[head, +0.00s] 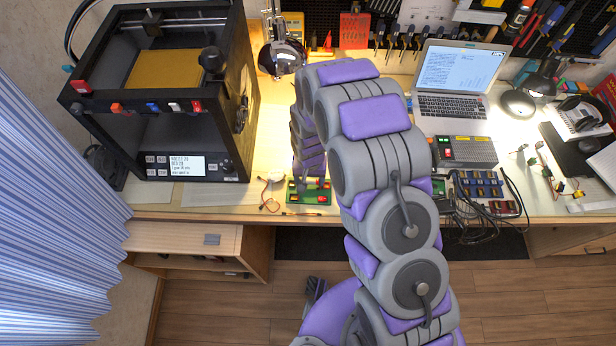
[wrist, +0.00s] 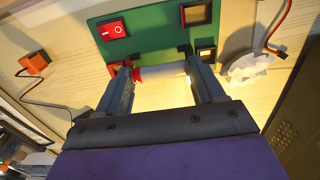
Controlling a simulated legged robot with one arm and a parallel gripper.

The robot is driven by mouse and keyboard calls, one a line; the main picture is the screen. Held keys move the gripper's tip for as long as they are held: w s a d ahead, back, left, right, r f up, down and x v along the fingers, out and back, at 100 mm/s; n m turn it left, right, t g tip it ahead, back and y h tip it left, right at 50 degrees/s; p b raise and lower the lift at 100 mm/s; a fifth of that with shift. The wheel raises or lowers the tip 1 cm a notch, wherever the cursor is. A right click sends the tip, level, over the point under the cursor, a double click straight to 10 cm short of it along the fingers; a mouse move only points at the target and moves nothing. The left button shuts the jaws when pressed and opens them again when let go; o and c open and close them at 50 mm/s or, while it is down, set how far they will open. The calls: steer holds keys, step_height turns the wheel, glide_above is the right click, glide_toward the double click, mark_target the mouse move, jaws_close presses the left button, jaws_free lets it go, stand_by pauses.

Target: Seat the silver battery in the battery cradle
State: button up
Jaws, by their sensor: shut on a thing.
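In the wrist view the two fingers of my gripper (wrist: 158,76) are spread apart around a pale silver battery (wrist: 165,69), which lies crosswise between the fingertips. A red part shows at its left end, beside the left finger. The battery is at the near edge of a green board (wrist: 150,38) with a red switch (wrist: 113,30) and dark square parts. I cannot tell the battery cradle apart from the board, nor whether the battery touches it. In the head view the green board (head: 297,196) lies near the bench's front edge; my arm hides part of it, and the battery cannot be made out.
The wooden bench (head: 270,140) holds a black 3D printer (head: 165,95) at left, and a laptop (head: 452,85) and grey box (head: 464,151) at right. A white cog-shaped piece (wrist: 248,67) and wires lie beside the board.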

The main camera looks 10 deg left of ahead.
mark_target(310, 181)
steer(key=shift+d, duration=0.15)
steer(key=o, duration=1.1)
steer(key=shift+r+p, duration=0.8)
steer(key=shift+r, duration=1.65)
